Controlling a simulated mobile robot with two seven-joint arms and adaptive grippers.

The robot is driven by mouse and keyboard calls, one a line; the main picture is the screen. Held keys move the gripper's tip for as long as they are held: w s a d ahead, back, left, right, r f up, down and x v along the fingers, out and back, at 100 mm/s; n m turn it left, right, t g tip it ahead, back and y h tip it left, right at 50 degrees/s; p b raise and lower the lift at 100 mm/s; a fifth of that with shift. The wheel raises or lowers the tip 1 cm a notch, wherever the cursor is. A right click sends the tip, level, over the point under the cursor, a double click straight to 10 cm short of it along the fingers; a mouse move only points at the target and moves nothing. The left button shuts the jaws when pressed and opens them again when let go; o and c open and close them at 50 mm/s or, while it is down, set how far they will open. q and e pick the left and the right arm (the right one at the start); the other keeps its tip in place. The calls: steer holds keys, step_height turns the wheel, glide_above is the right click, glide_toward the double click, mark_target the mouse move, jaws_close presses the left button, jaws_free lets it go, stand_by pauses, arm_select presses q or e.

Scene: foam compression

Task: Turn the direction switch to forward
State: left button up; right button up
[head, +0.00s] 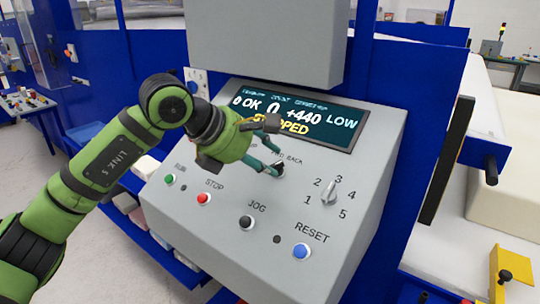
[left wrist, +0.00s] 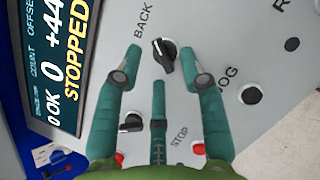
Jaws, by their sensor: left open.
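The direction switch is a small black knob on a pale round base, beside the word BACK on the grey sloped panel (head: 225,205). In the left wrist view, the knob (left wrist: 165,56) sits between my open fingertips, with its bar at a slant. In the head view, the switch (head: 279,171) is partly covered by my fingers. My left gripper (head: 278,150) is over the panel with teal fingers spread and empty. In the left wrist view, the gripper (left wrist: 165,64) has a finger on each side of the knob; contact cannot be told. My right gripper is out of view.
A display (head: 300,118) reading STOPPED is above the switch. A numbered rotary knob (head: 330,192) is to its right. Green RUN (head: 170,179), red STOP (head: 204,198), black JOG (head: 246,222) and blue RESET (head: 301,251) buttons are below. Another black switch (left wrist: 131,122) is near my fingers.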

arm_select(q)
steer(key=shift+x, duration=0.95)
jaws_close()
